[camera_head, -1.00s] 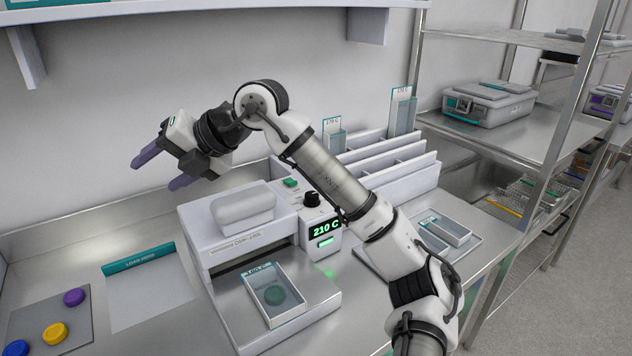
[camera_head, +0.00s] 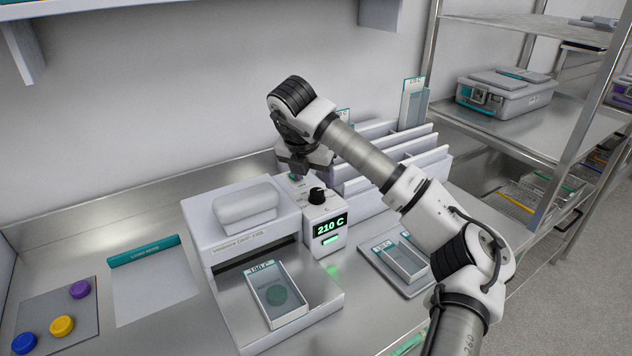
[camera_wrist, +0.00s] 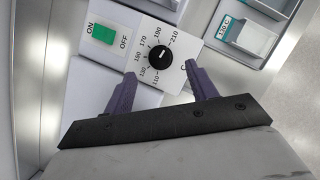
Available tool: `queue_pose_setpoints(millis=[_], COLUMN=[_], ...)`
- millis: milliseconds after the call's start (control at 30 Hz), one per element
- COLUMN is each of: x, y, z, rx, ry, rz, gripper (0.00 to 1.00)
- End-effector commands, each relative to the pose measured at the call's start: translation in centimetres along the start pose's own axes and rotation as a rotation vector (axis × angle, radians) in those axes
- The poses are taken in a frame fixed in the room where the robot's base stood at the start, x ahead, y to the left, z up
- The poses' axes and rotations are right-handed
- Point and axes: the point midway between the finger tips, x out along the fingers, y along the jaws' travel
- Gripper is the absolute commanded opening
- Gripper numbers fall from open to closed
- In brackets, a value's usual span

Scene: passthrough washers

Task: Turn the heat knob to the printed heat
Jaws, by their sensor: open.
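The black heat knob (camera_head: 317,194) sits on the white control box of the press, above a green display (camera_head: 330,226) that reads 210 C. In the wrist view the knob (camera_wrist: 161,57) has a printed dial around it, from 110 to 210; its white mark points toward the upper numbers. My gripper (camera_wrist: 160,73) is open and empty, its purple fingers apart on either side below the knob, not closed on it. In the head view it is over the back of the control box, with its fingers mostly hidden.
A green ON/OFF switch (camera_wrist: 102,34) is beside the dial. White slotted racks (camera_head: 385,165) stand close right of the box. Another labelled tray (camera_head: 400,262) lies to the right. Coloured discs (camera_head: 62,325) and a load mat (camera_head: 152,285) lie left.

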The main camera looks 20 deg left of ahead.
Motion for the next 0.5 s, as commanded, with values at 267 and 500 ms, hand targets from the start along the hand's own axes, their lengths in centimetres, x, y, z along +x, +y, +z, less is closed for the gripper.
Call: queue_pose_setpoints(millis=[267, 500], x=[4.1, 5.2], y=[0.0, 0.0], z=[0.1, 0.0], rx=[0.000, 0.000], ry=[0.002, 0.000], rz=[0.001, 0.002], gripper=[0.57, 0.57])
